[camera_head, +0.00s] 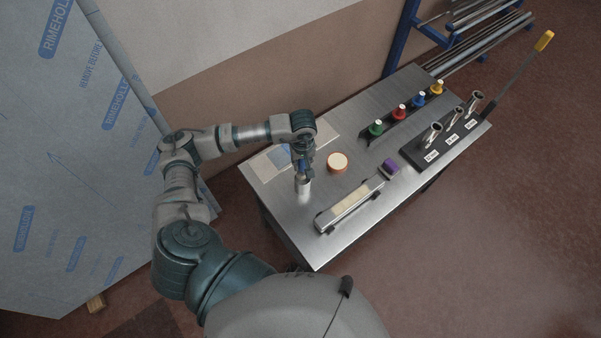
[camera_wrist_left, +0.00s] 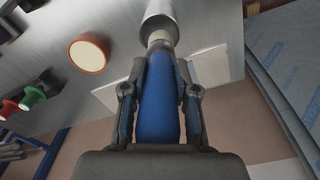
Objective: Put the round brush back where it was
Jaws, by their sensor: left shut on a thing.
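My left gripper (camera_head: 303,163) is shut on the blue handle (camera_wrist_left: 158,112) of the round brush, near the table's left end. In the left wrist view, the handle runs between the two fingers of the gripper (camera_wrist_left: 160,68) to a pale collar. Beyond the collar is a wider metal cylinder (camera_wrist_left: 159,14). In the head view this metal cylinder (camera_head: 303,187) shows directly below the gripper. My right gripper is out of view.
On the metal table (camera_head: 290,220) are an orange pot (camera_head: 337,170) with a cream top, a long holder (camera_head: 350,205), a purple block (camera_head: 390,166), several coloured pegs and a black tool rack (camera_head: 436,153). A wrapped panel (camera_head: 60,180) stands at left.

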